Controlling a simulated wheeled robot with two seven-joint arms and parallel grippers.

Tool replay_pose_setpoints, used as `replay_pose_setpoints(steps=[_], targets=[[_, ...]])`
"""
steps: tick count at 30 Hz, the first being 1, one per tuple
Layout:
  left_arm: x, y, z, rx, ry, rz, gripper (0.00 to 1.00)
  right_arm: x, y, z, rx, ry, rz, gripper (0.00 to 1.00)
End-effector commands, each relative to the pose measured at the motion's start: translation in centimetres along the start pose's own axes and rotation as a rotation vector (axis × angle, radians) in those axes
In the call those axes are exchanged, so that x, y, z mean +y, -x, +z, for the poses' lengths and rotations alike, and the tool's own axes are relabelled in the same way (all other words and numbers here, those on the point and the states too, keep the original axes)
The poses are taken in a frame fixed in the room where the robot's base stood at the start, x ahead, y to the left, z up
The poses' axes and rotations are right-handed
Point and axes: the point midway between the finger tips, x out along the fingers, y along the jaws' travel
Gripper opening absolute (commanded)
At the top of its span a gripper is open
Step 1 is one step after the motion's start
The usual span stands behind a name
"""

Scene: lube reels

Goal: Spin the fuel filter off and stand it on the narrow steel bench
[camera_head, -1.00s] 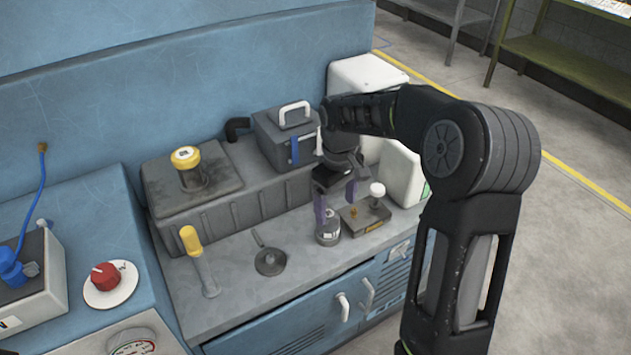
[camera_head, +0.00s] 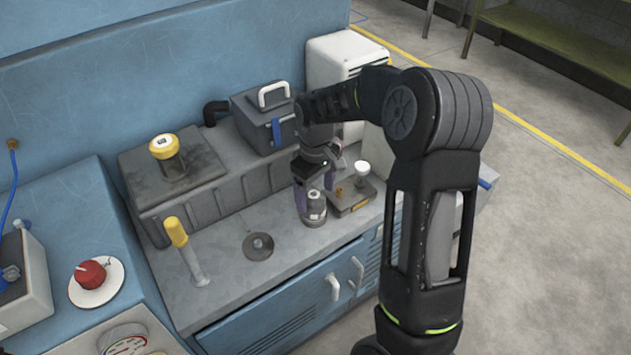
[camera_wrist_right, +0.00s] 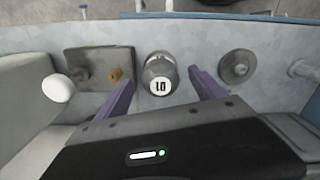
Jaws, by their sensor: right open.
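A grey cylindrical canister with a white label (camera_head: 316,211) stands upright on the workbench top and looks like the fuel filter. In the right wrist view the canister (camera_wrist_right: 158,76) is seen from above, its label reading like "10". My right gripper (camera_head: 315,190) is open, with one purple finger on either side of the canister; the right wrist view shows gaps between the fingers and it. An olive bench (camera_head: 560,40) and part of a grey one (camera_head: 455,6) show at the top right; I cannot tell which is the narrow steel bench. My left gripper is out of view.
A dark box (camera_head: 265,120) and a white container (camera_head: 340,62) stand behind. Floor at right is clear.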

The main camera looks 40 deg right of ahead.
Motion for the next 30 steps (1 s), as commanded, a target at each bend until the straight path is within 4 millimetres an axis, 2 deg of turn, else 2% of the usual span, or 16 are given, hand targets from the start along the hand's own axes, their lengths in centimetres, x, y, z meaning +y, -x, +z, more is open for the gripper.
replay_pose_setpoints(steps=[3,6,17,30], targets=[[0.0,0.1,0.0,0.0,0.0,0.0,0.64,0.0,-1.7,0.1,-0.004,-0.001,-0.001,0.79],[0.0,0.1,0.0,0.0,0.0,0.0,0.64,0.0,-2.5,0.1,-0.002,-0.001,0.0,0.79],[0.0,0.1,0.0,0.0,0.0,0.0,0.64,0.0,-3.0,0.0,0.0,-0.001,0.0,0.78],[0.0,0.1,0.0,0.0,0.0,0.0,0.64,0.0,-3.0,0.0,0.0,-0.001,0.0,0.42]])
